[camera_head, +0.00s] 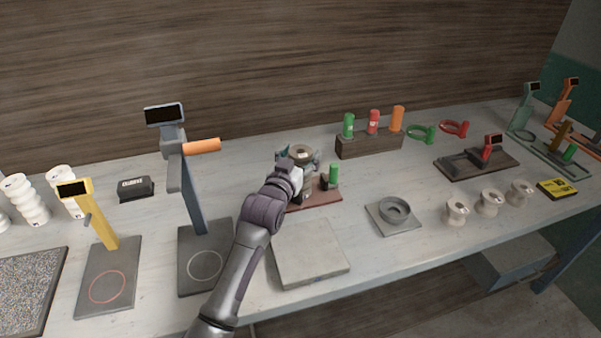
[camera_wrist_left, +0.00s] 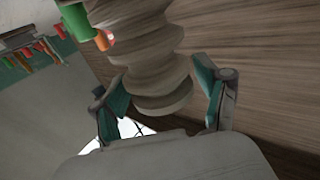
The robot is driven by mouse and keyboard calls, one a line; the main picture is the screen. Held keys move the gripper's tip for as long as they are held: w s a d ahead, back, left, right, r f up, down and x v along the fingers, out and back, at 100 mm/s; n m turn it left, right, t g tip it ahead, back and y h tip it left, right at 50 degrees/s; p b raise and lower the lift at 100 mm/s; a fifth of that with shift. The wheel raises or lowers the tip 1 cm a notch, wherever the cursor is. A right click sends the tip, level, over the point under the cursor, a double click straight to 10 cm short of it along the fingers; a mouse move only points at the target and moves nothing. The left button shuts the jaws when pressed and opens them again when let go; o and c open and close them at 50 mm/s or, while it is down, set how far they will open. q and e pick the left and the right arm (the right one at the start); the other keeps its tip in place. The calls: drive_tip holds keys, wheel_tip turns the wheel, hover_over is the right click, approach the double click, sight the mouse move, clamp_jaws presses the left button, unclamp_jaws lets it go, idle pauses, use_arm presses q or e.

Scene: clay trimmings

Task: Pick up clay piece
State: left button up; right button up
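A pale grey-beige ribbed clay piece (camera_wrist_left: 158,60) stands between the fingers of my left gripper in the left wrist view. Its round top (camera_head: 302,151) shows in the head view, with most of its body hidden by my gripper. My left gripper (camera_head: 298,162), also in the wrist view (camera_wrist_left: 165,90), has one teal finger pad on each side of the piece's end. The pads are very near its edges; firm contact cannot be told. A reddish-brown base (camera_head: 318,196) with a green cylinder lies just below and beside the gripper. My right gripper is not in view.
A flat grey slab (camera_head: 310,252) lies in front, and a square plate with a ring (camera_head: 393,211) to the right. Small spools (camera_head: 488,203) stand farther right. A tall stand with an orange-tipped arm (camera_head: 193,205) is close on the left. A wooden block (camera_head: 368,145) stands behind right.

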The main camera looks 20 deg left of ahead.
use_arm(q)
clamp_jaws()
drive_tip(key=shift+r, duration=0.15)
drive_tip(key=shift+r, duration=0.1)
